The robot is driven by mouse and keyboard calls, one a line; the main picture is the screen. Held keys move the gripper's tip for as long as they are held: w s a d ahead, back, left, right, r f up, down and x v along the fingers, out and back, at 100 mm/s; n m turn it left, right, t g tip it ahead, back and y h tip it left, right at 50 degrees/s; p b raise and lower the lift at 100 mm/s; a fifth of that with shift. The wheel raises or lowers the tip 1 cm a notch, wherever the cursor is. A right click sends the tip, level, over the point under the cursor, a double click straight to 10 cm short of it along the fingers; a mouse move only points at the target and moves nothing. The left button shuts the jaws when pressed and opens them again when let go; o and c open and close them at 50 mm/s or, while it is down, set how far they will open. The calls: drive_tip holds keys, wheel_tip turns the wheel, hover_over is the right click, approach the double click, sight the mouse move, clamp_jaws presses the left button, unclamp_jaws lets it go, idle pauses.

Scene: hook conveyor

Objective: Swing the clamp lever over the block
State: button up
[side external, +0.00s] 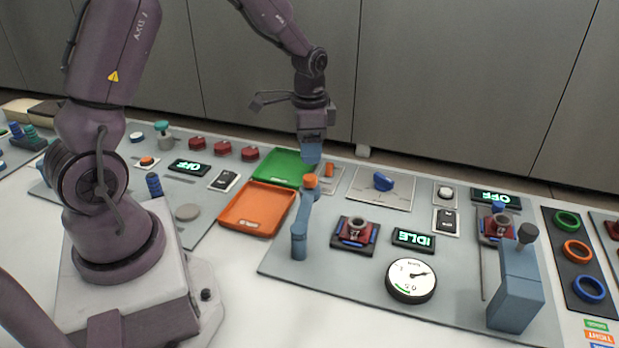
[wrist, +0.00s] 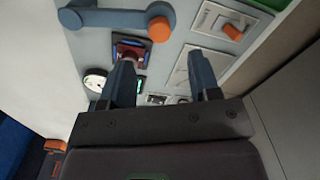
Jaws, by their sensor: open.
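The clamp lever is a blue arm (side external: 305,207) on a blue upright post, with an orange knob (side external: 311,181) at its free end. It also shows along the top of the wrist view (wrist: 105,17), with its knob (wrist: 160,29). The arm points toward the back of the panel, beside a dark red fixture (side external: 355,233) holding a grey, round-topped piece that may be the block. That fixture shows below the lever in the wrist view (wrist: 130,53). My gripper (side external: 311,158) is open and empty, just above the knob in the side view. Its fingers (wrist: 165,75) are apart, with the knob beyond them.
An orange tray (side external: 256,212) and a green tray (side external: 278,166) lie left of the lever. A small plate with an orange switch (side external: 329,171) sits close behind the knob. A gauge (side external: 411,280) and an IDLE display (side external: 414,239) are to the right.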

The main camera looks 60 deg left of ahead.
sight(310, 177)
wheel_tip(310, 177, down, 8)
drive_tip(key=shift+f, duration=0.15)
idle(0.3)
clamp_jaws()
